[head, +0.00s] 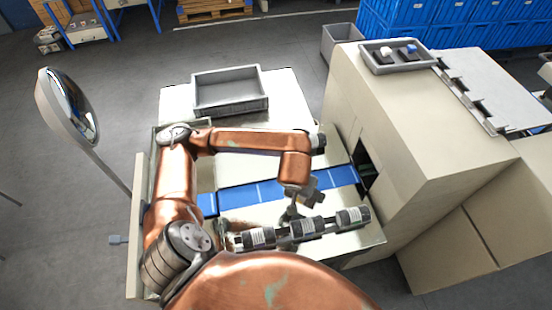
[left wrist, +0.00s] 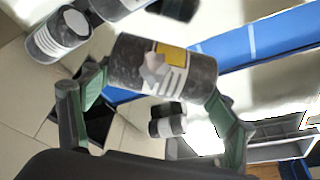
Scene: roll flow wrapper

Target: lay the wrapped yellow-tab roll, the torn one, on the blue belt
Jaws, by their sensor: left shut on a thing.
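My left gripper (head: 294,211) is over the near side of the machine table, fingers pointing down. In the left wrist view it is shut on a dark wrapped roll (left wrist: 190,72) with a yellow tab, a striped white label and a ragged pale patch that looks like a tear. The fingers grip the roll at its two ends. The blue belt (head: 237,195) runs across the table beyond the gripper, and it also shows in the left wrist view (left wrist: 272,36). In the head view I cannot tell for sure which roll is held. My right gripper is out of view.
Dark rolls with white labels, one at the left (head: 259,237) and one at the right (head: 353,217), lie along the table's near side. A grey tray (head: 232,109) stands behind the belt. The beige machine housing (head: 420,150) blocks the right. A round mirror (head: 70,105) stands left.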

